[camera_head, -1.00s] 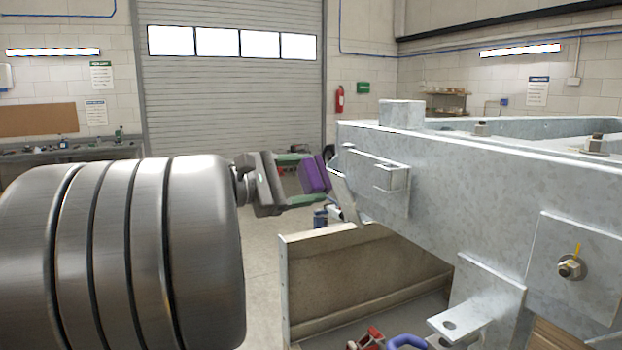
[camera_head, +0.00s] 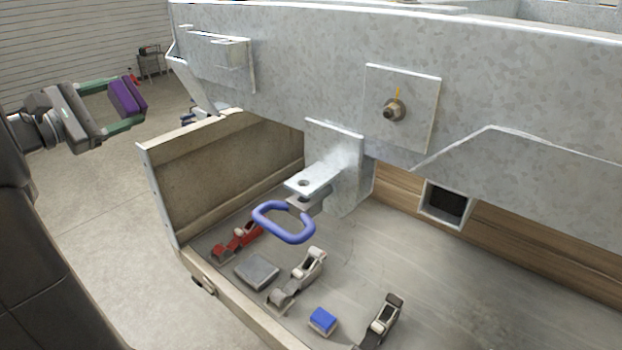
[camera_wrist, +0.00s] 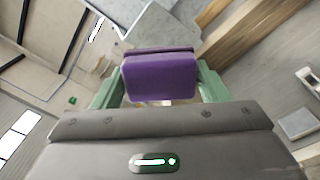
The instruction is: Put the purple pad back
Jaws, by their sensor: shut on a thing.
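The purple pad (camera_head: 123,97) is a small block with a dark edge, held between the two green fingers of my gripper (camera_head: 122,102). My gripper is shut on it, in the air at the left of the head view, left of the galvanized frame and beyond the wooden-sided tray. In the wrist view the purple pad (camera_wrist: 160,76) fills the space between the green fingers, with its broad face toward the camera. The pad's own place cannot be told from these frames.
The trailer frame (camera_head: 310,50) runs across the top right. The tray (camera_head: 225,150) holds a red clamp (camera_head: 237,240), a grey block (camera_head: 257,271), a blue block (camera_head: 322,320) and grey clamps. A blue loop handle (camera_head: 283,222) hangs below a bracket (camera_head: 318,178).

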